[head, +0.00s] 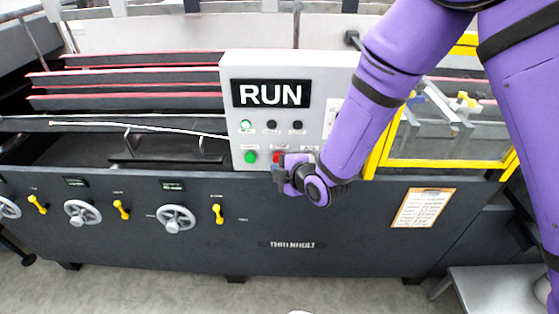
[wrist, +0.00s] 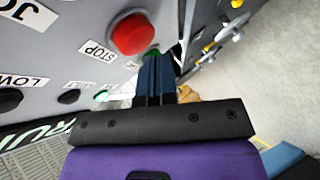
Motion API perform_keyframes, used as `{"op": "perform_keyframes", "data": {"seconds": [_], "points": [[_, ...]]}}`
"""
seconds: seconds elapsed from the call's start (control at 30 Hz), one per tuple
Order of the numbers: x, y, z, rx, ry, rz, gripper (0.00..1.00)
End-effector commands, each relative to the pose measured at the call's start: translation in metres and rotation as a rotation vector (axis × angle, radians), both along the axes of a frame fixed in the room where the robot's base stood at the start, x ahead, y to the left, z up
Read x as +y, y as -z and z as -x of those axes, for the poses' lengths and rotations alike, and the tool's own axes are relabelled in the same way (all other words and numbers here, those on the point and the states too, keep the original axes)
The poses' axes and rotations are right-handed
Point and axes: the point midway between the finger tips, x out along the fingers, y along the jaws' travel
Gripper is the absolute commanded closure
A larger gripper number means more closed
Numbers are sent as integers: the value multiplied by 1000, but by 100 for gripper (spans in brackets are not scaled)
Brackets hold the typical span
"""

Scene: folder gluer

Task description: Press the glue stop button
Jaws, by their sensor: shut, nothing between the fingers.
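The red stop button (wrist: 133,33) is a round domed button on the grey control panel (head: 230,85), beside a label reading STOP (wrist: 97,50). In the head view the red button (head: 278,157) shows just above and left of my gripper (head: 283,172), which covers part of it. In the wrist view my gripper (wrist: 153,60) is shut and empty, its dark blue fingers pointing at the panel.
The panel has a RUN display (head: 271,94), a small lit green lamp (head: 246,125) and black knobs (head: 271,125). A yellow-framed guard (head: 375,150) stands to the right. Handwheels (head: 176,218) and yellow levers (head: 121,209) stick out of the machine front at lower left.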

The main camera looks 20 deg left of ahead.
Motion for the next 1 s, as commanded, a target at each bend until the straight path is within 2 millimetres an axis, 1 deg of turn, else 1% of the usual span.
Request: {"op": "perform_keyframes", "data": {"seconds": [0.13,1.0], "points": [[1,0,-4,0,1,0,100],[2,0,-9,1,1,0,100]]}}
